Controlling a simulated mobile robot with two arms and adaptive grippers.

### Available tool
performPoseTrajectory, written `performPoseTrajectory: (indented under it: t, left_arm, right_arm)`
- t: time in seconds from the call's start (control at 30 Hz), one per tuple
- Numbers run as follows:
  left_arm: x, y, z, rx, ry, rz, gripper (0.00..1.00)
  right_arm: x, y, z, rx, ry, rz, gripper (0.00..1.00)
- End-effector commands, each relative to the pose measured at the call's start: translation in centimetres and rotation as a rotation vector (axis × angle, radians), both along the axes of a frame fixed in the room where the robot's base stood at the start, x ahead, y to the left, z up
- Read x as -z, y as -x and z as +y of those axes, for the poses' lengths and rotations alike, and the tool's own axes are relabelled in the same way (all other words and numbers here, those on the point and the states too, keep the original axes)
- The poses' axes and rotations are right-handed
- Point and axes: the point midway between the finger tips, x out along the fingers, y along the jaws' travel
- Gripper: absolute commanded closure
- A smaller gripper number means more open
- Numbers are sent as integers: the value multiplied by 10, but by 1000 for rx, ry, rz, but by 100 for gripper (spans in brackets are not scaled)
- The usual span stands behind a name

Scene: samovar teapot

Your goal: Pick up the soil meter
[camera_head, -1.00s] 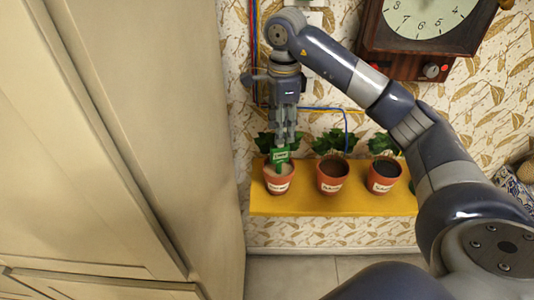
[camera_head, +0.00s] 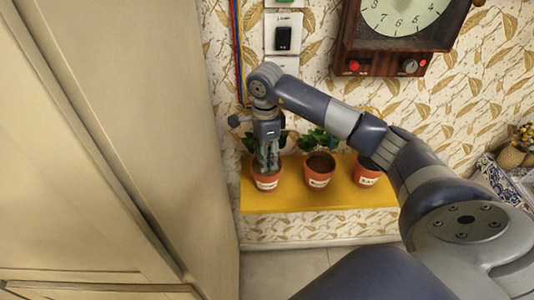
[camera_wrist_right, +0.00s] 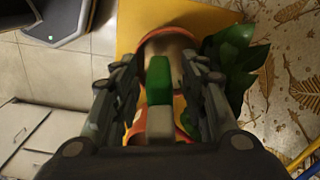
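The soil meter (camera_wrist_right: 158,82) is green and stands between the fingers of my right gripper (camera_wrist_right: 160,68) in the right wrist view. A gap shows between it and the finger on each side, so the gripper looks open around it. In the head view my right gripper (camera_head: 267,160) points down over the left terracotta pot (camera_head: 267,182), and its fingers hide the meter. The pot's rim (camera_wrist_right: 167,34) also shows behind the meter in the wrist view. My left gripper is out of view.
The pots stand on a yellow shelf (camera_head: 320,200) against a patterned wall. A middle pot (camera_head: 319,172) and a right pot (camera_head: 367,174) are close by, with green leaves behind. A beige cabinet (camera_head: 110,130) fills the left side. A clock (camera_head: 405,25) hangs at upper right.

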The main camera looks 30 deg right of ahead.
Motion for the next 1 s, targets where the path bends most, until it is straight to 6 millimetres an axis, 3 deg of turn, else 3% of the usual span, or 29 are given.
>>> performPoseTrajectory:
  t: [0.27,0.47,0.83,1.0]
  left_arm:
    - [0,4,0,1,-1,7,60]
    - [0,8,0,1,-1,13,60]
    - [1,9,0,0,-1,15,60]
    - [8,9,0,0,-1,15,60]
  right_arm:
    - [6,0,0,1,0,0,60]
    - [5,0,0,1,0,0,100]
    - [3,0,0,1,0,-2,100]
    - [-17,-2,-1,1,0,-7,100]
